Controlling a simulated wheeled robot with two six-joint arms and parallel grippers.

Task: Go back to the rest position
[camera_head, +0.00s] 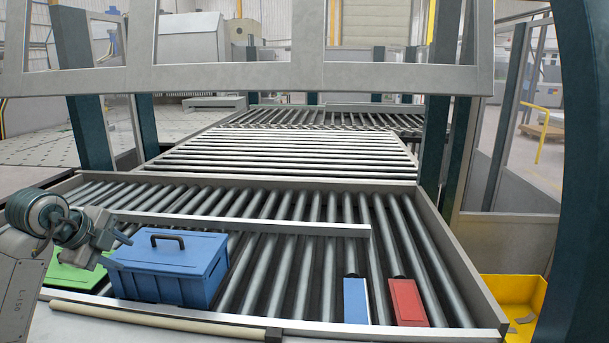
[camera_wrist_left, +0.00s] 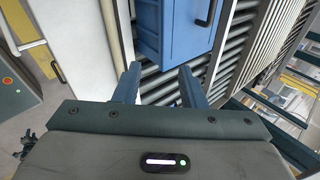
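My left gripper (camera_head: 112,240) is at the left of the head view, above the green box and beside the upper left edge of the blue box. In the left wrist view its two fingers (camera_wrist_left: 160,88) stand apart with nothing between them. The blue box (camera_head: 165,278) has a lid with a dark handle and sits on the roller conveyor; it also shows at the top of the left wrist view (camera_wrist_left: 180,28). The green box (camera_head: 72,277) is partly hidden by my left arm. My right gripper is in neither view.
A small blue box (camera_head: 355,301) and a small red box (camera_head: 407,303) lie on the rollers (camera_head: 290,262) at the front right. A metal rail (camera_head: 270,228) crosses the conveyor behind the blue box. A yellow bin (camera_head: 510,288) stands at the right. A grey frame (camera_head: 300,77) spans the top.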

